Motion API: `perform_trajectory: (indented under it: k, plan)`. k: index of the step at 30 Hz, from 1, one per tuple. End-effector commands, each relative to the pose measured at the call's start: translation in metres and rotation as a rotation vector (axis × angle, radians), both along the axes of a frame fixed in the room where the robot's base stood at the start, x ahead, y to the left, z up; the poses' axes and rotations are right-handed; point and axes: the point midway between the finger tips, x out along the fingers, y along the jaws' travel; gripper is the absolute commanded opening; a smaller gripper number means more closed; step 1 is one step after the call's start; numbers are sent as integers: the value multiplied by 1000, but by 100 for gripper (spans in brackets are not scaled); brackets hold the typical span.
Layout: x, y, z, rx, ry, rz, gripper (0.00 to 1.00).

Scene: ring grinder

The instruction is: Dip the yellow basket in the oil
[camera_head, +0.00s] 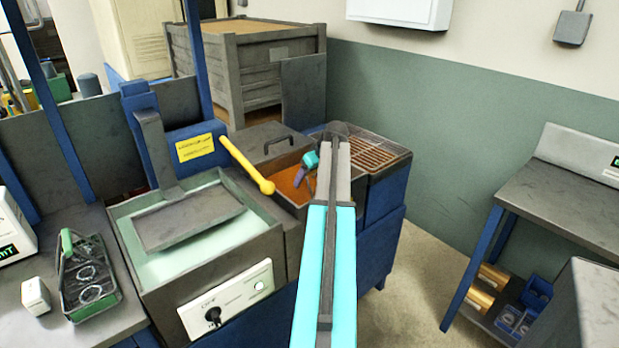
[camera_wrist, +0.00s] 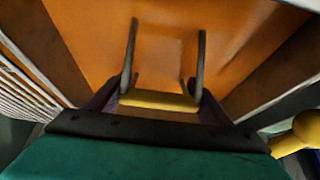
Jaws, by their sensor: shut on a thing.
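My gripper (camera_head: 302,178) is low over the oil tank in the head view, partly behind my arm. In the wrist view my gripper (camera_wrist: 158,97) is shut on the yellow handle of the basket (camera_wrist: 158,101). Two dark bent wires run from the handle toward the oil. The basket's body does not show clearly in either view. The orange-brown oil (camera_head: 290,184) is in a dark open tank; in the wrist view the oil (camera_wrist: 165,40) lies below the handle. I cannot tell how deep the basket is.
A wire drain rack (camera_head: 378,153) is right of the oil tank. A yellow lever (camera_head: 245,165) leans close on its left; its knob (camera_wrist: 304,130) shows in the wrist view. A lid with a handle (camera_head: 272,142) stands behind. A green-handled basket (camera_head: 88,280) holds rings at left.

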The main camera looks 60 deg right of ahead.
Motion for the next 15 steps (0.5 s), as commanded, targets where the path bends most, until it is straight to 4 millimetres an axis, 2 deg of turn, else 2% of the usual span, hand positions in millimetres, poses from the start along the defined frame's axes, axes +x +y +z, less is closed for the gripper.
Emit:
perform_trajectory:
  k: [15]
  plan:
    - [0, 0, 19, -1, -2, 0, 19]
